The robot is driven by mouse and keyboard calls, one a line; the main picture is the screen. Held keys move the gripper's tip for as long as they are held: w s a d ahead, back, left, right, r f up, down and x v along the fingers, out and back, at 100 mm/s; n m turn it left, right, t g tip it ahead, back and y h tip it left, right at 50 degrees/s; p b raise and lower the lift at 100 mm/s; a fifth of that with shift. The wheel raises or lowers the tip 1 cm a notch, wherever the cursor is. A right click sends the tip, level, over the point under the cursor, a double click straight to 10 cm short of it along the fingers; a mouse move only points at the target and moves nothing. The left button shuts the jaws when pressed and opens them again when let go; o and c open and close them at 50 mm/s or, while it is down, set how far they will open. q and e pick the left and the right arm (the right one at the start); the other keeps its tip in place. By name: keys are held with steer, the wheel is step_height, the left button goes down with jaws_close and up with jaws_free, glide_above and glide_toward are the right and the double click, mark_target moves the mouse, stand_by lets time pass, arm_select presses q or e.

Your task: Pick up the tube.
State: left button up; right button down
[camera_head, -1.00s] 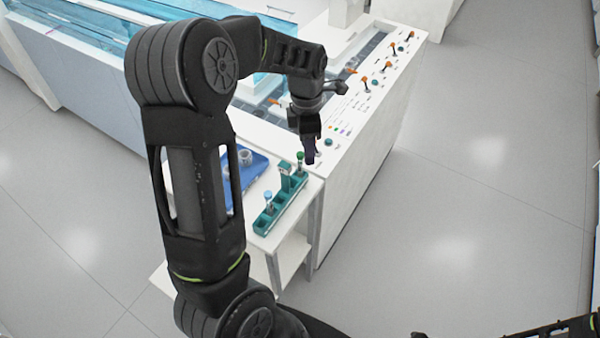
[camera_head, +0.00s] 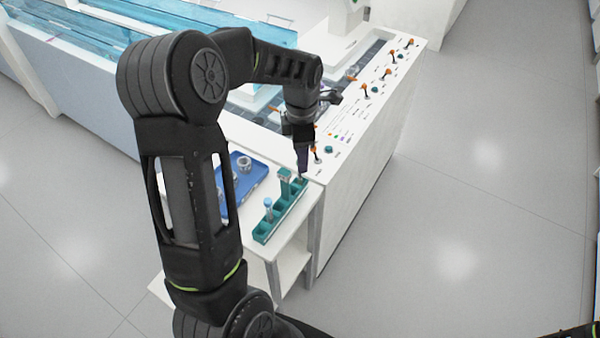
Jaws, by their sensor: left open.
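A teal tube rack (camera_head: 264,236) stands on the small white side table. A blue-capped tube (camera_head: 268,205) stands upright in its near part. A taller teal block (camera_head: 284,177) rises near its far part. My left gripper (camera_head: 303,172) points down over the far end of the rack and is open. A green-capped tube stood at that far end earlier; the gripper now covers that spot, so I cannot tell whether the fingers are around it or touching it. My right gripper does not show; only a dark sliver of my body is at the bottom right corner.
A blue tray (camera_head: 250,176) with a pale round part (camera_head: 243,163) lies left of the rack, partly behind my arm. A white machine counter (camera_head: 350,150) with orange-and-black levers (camera_head: 388,72) stands close behind the rack. Open floor (camera_head: 460,230) lies to the right.

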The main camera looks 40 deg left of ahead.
mark_target(300, 175)
arm_select(q)
steer(key=shift+f, duration=0.1)
steer(key=shift+s+f+p, duration=0.1)
steer(key=shift+f+p, duration=0.2)
steer(key=shift+f, duration=0.1)
step_height(300, 175, down, 4)
steer(key=shift+f+p, duration=0.1)
steer(key=shift+p, duration=0.4)
jaws_close()
stand_by(0.4)
